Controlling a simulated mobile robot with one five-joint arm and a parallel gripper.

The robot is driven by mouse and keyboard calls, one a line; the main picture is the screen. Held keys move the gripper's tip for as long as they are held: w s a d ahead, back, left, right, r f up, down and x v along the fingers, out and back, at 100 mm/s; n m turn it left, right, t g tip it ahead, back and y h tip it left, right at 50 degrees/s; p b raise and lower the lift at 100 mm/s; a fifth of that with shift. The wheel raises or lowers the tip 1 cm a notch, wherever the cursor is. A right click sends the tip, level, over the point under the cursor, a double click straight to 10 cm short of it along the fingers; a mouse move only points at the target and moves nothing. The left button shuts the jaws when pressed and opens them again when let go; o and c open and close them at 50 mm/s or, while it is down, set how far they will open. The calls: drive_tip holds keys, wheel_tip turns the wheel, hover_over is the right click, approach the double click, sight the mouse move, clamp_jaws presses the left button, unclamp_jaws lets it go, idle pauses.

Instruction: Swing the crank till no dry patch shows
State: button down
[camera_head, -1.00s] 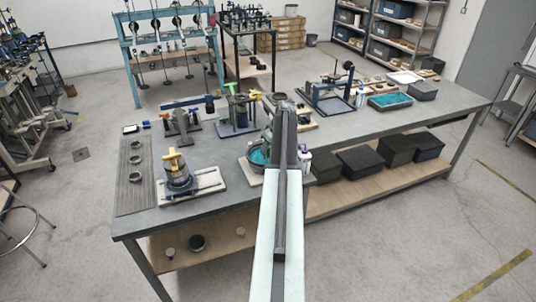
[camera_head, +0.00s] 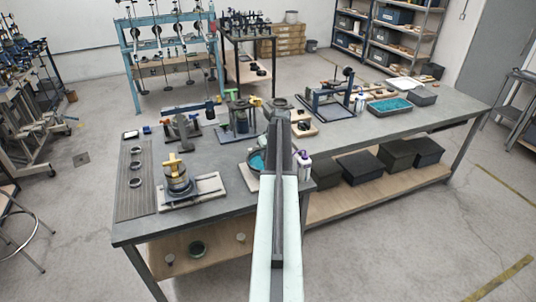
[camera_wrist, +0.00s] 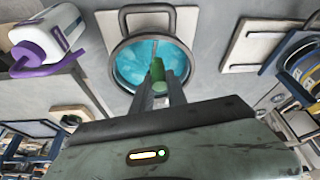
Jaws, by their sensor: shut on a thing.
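In the wrist view a round grey-rimmed pan (camera_wrist: 118,62) with turquoise contents (camera_wrist: 130,66) sits on a pale board. Paler streaks show in the turquoise; I cannot tell whether any is a dry patch. A dark bar arches at the pan's far side. My gripper (camera_wrist: 159,84) is over the near part of the pan, its two fingers shut on a green knob (camera_wrist: 158,68). A thin rod stands just beyond the knob. In the head view my arm covers the gripper, the knob and much of the pan (camera_head: 249,168).
A white bottle with a purple cap (camera_wrist: 42,40) stands left of the pan in the wrist view. In the head view a pot with a yellow handle (camera_head: 176,180) stands to the left on the workbench (camera_head: 215,232).

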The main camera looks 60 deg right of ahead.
drive_tip(key=m, duration=0.1)
drive_tip(key=w+a+m, duration=0.1)
drive_tip(key=shift+m+g+h, duration=0.3)
drive_tip(key=shift+m+h, duration=0.1)
drive_tip(key=m, duration=0.1)
drive_tip(key=w+m, duration=0.1)
drive_tip(key=shift+w+a+m+g+h, duration=0.15)
drive_tip(key=shift+m+g+h, duration=0.25)
drive_tip(key=w+m, duration=0.1)
drive_tip(key=m, duration=0.1)
drive_tip(key=w+m+g, duration=0.1)
drive_tip(key=m, duration=0.1)
drive_tip(key=shift+g+h, duration=0.3)
drive_tip(key=shift+h, duration=0.1)
drive_tip(key=shift+w+m+g, duration=0.25)
drive_tip(key=shift+m, duration=0.5)
drive_tip(key=shift+w+m+g, duration=0.25)
drive_tip(key=shift+m, duration=0.5)
drive_tip(key=c, duration=1.3)
unclamp_jaws()
